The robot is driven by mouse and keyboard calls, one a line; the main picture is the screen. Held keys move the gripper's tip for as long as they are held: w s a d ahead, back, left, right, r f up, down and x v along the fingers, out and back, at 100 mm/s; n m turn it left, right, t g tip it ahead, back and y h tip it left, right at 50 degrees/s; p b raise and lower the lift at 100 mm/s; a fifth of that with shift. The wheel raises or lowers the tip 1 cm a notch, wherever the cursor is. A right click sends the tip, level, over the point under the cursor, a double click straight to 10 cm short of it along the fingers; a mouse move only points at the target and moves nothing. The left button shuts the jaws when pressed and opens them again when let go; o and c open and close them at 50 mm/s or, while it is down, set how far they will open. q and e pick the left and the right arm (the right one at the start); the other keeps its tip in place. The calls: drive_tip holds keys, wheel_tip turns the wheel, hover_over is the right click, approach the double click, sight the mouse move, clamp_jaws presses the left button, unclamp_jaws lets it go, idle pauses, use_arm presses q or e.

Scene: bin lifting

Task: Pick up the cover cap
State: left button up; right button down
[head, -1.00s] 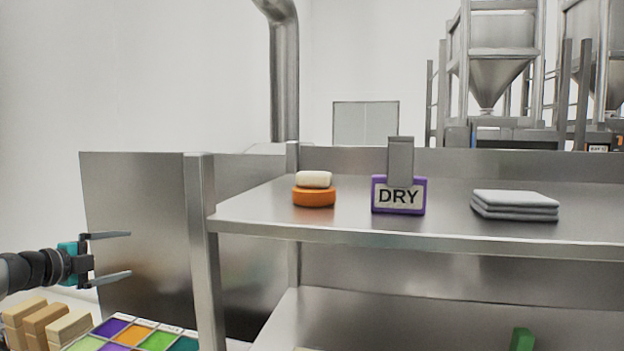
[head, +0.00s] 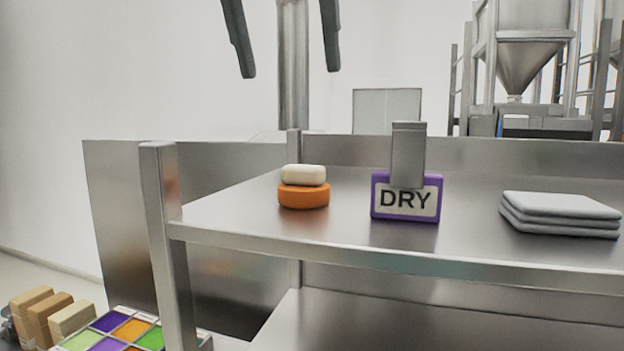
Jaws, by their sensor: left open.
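An orange round cap (head: 303,196) lies on the upper steel shelf, left of its middle. A cream rounded piece (head: 304,175) rests on top of it. I cannot tell for certain which of the two is the cover cap. My left gripper (head: 291,72) shows at the top edge as two dark fingers pointing down, spread wide and empty. In the picture the fingers are above the orange and cream stack, clear of it. The rest of this gripper is out of frame. My right gripper is not in view.
A purple-framed DRY sign (head: 406,202) with a grey clip (head: 408,150) stands right of the stack. Folded grey cloths (head: 562,212) lie farther right. The steel shelf (head: 250,241) has a post at its left corner. Tan blocks (head: 50,318) and a coloured tray (head: 150,318) sit lower left.

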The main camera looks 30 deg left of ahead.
sight(302, 166)
use_arm(q)
drive_tip(key=x, duration=0.9)
drive_tip(key=shift+s+b, duration=0.2)
drive_tip(key=shift+b, duration=0.2)
drive_tip(key=shift+p+x, duration=0.3)
drive_tip(key=shift+x, duration=2.8)
drive_tip(key=shift+w+a+r, duration=0.1)
drive_tip(key=shift+a, duration=0.1)
drive_tip(key=c, duration=1)
